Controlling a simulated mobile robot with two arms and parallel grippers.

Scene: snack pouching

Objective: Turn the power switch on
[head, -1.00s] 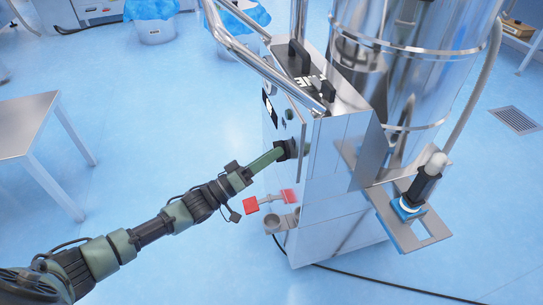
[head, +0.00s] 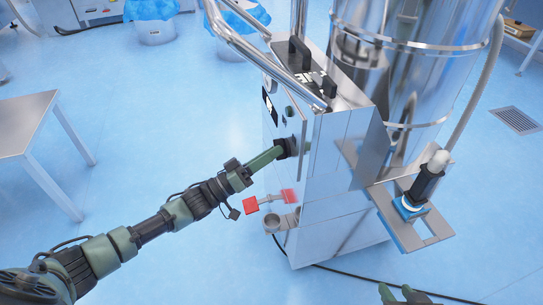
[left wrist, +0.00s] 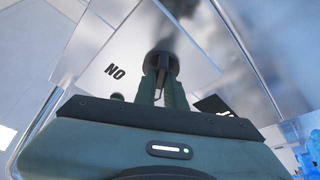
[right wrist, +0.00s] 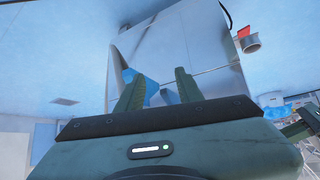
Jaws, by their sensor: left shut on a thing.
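The power switch (left wrist: 163,58) is a dark round knob on the front panel of a tall steel machine (head: 345,150). In the left wrist view my left gripper (left wrist: 162,80) is shut on this knob, one finger on each side.
Steel handle bars (head: 265,65) rise above the panel. A steel ledge (head: 425,236) juts out at right. A steel table (head: 25,120) stands at left, with clear blue floor between. A black cable crosses the floor.

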